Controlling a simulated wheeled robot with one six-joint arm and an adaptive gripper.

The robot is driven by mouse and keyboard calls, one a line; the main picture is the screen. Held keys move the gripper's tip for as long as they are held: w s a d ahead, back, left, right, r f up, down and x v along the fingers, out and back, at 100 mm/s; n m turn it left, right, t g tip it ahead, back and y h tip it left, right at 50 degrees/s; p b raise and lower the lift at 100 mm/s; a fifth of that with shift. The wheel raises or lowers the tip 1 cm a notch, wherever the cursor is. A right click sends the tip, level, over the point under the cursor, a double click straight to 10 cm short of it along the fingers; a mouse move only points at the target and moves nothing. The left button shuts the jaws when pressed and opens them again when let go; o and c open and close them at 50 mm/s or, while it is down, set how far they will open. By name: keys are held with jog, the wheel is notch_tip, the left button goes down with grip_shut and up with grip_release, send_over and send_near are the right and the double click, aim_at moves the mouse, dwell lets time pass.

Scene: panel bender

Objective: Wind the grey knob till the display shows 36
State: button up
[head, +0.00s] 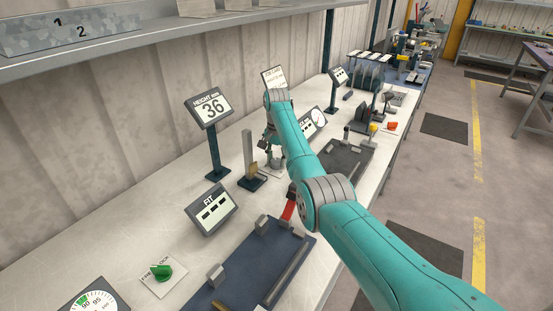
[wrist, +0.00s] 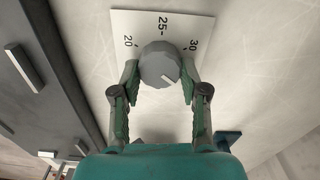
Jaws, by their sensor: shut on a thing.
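The grey knob (wrist: 160,62) sits on a white dial plate (wrist: 190,28) marked 20, 25 and 30 in the wrist view. A short pale mark shows on the lower right of the knob's face. My gripper (wrist: 160,76) is shut on the knob, with one green-padded finger on each side. In the head view the display (head: 211,107) on a dark post is headed "HEIGHT mm" and shows 36. My gripper (head: 268,142) is at the back of the bench there, partly behind my arm, and the knob cannot be made out clearly.
A FIT panel (head: 211,209), a green knob (head: 162,273) and a dark fixture plate (head: 228,288) stand on the near bench. An upright grey post (head: 247,150) is just left of my gripper. A shelf (head: 150,40) runs along the wall above.

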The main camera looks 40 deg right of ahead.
aim_at(277, 160)
dwell(0.4)
jog(key=o, duration=1.1)
jog(key=shift+o, duration=0.2)
jog(key=shift+r, duration=0.1)
notch_tip(277, 160, up, 12)
